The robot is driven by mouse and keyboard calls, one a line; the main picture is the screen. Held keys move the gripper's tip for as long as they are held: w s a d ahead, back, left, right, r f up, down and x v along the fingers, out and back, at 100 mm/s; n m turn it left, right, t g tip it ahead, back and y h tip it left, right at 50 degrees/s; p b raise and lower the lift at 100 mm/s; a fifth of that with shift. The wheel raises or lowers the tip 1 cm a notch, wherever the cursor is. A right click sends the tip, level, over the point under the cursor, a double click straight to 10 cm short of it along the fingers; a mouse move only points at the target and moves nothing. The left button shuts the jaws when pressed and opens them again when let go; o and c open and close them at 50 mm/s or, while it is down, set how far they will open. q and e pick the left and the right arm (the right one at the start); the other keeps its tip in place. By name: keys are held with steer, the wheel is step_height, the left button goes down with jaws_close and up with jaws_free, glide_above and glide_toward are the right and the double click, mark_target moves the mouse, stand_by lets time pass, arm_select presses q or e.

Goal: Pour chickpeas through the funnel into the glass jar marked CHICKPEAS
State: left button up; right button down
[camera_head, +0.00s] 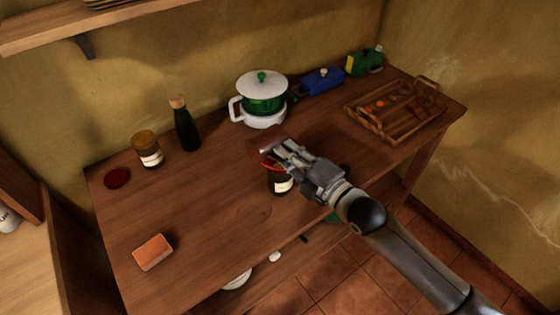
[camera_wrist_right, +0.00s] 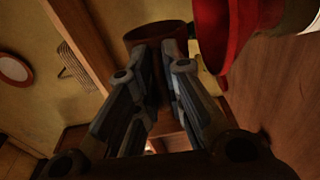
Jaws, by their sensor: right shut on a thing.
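My right gripper (camera_head: 280,152) reaches over the counter from the lower right. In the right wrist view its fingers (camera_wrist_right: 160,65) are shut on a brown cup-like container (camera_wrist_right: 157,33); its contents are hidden. A red funnel (camera_head: 268,164) shows just under and beside the fingers. It appears large in the right wrist view (camera_wrist_right: 227,35), to the right of the container. The funnel sits on a dark jar with a pale label (camera_head: 282,186); the lettering is too small to read. The gripper partly hides the funnel and the jar's top. My left gripper is out of view.
A second labelled jar (camera_head: 149,152), a dark bottle (camera_head: 187,130) and a dark red disc (camera_head: 117,177) stand at the back left. A green-and-white pot (camera_head: 263,95) and wooden tray (camera_head: 398,112) are behind. An orange block (camera_head: 153,252) lies front left.

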steer(key=shift+s+r, duration=0.1)
steer(key=shift+s, duration=0.05)
steer(key=shift+w, duration=0.25)
steer(key=shift+s+m, duration=0.2)
steer(key=shift+m, duration=0.1)
steer(key=shift+w+d, duration=0.1)
steer(key=shift+w, duration=0.15)
steer(key=shift+s+r, duration=0.1)
steer(key=shift+s, duration=0.1)
steer(key=shift+w, duration=0.25)
steer(key=shift+s+m, duration=0.25)
steer(key=shift+m, duration=0.05)
steer(key=shift+w, duration=0.1)
